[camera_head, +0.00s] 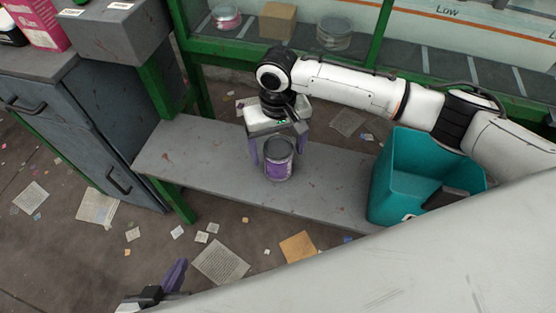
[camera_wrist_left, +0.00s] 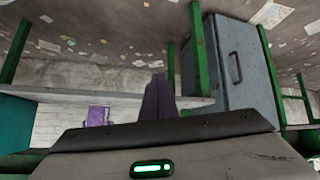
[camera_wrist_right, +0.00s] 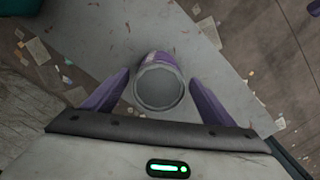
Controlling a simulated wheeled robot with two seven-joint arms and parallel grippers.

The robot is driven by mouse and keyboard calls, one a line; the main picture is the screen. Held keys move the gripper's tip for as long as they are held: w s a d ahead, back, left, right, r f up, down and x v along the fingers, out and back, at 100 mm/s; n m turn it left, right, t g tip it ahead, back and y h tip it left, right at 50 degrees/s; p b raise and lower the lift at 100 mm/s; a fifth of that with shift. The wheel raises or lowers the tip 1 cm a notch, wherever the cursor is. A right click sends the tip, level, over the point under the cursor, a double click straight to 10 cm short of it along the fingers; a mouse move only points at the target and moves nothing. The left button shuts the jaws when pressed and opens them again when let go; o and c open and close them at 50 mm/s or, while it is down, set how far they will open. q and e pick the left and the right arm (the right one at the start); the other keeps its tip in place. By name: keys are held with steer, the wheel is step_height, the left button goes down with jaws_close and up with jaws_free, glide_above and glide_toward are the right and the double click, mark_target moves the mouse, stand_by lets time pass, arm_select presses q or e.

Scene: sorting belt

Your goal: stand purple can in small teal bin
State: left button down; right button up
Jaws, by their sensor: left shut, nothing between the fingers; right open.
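The purple can (camera_head: 279,162) stands upright on the grey low shelf, its open grey top facing up. It also shows in the right wrist view (camera_wrist_right: 159,85). My right gripper (camera_head: 278,153) is open above the can, its purple fingers on either side of it, with gaps visible in the right wrist view (camera_wrist_right: 161,78). The teal bin (camera_head: 394,182) stands at the right end of the shelf with a dark object inside; my right arm passes over its back. My left gripper (camera_head: 182,262) is shut and empty, low at the front left; its fingers also show in the left wrist view (camera_wrist_left: 158,98).
The grey shelf (camera_head: 205,160) is bare left of the can. A green-framed belt (camera_head: 420,70) behind carries a pink-banded tin (camera_head: 226,17), a cardboard box (camera_head: 278,20) and a clear jar (camera_head: 334,33). A grey cabinet (camera_head: 90,130) stands left. Paper scraps litter the floor.

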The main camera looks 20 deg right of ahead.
step_height(320, 180, down, 5)
steer(key=shift+d+f+b, duration=0.1)
steer(key=shift+f+b, duration=0.05)
steer(key=shift+b, duration=0.8)
steer(key=shift+c, duration=0.3)
steer(key=c, duration=1.2)
